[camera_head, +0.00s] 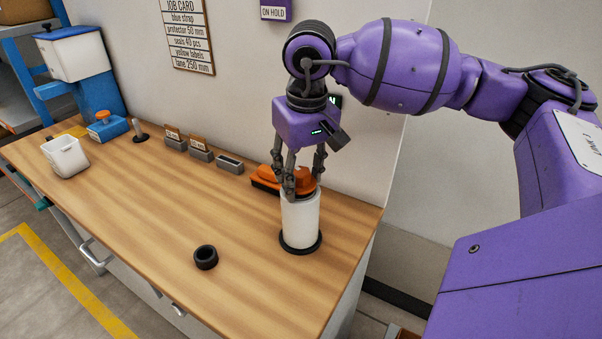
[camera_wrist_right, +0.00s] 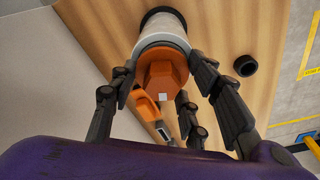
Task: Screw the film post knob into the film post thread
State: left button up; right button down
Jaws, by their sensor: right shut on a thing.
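The film post is a white roll (camera_head: 300,222) standing upright on a round black base near the right end of the bench. Its side and top rim also show in the wrist view (camera_wrist_right: 160,36). The orange, faceted film post knob (camera_wrist_right: 162,76) is at the top of the roll, with a small pale square on its near face. My right gripper (camera_head: 302,188) points down over the post, its fingers shut around the knob. The film post thread is hidden under the knob, so I cannot tell how far the knob is in. My left gripper is not in view.
An orange hand tool (camera_head: 264,180) lies just behind the post. A black ring (camera_head: 206,257) lies on the bench to the left. Small grey bins (camera_head: 201,151) line the wall. A white tub (camera_head: 65,157) stands far left. The middle of the bench is clear.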

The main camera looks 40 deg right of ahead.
jog(key=m, duration=0.3)
jog(key=shift+a, duration=0.1)
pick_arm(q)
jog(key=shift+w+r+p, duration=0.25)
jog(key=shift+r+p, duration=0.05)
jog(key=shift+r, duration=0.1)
pick_arm(e)
jog(key=m+h, duration=0.1)
jog(key=m, duration=0.4)
jog(key=shift+s+g, duration=0.1)
jog(key=shift+g, duration=0.2)
jog(key=m+p, duration=0.1)
jog(key=m, duration=0.4)
jog(key=shift+r, duration=0.15)
jog(key=shift+m+g, duration=0.4)
jog(key=shift+m, duration=0.8)
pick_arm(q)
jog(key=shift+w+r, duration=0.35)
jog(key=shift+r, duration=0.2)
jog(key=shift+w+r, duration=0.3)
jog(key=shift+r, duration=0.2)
pick_arm(e)
jog(key=shift+s+m, duration=0.1)
jog(key=shift+m, duration=0.2)
pick_arm(q)
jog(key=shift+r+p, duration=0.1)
jog(key=shift+p, duration=0.2)
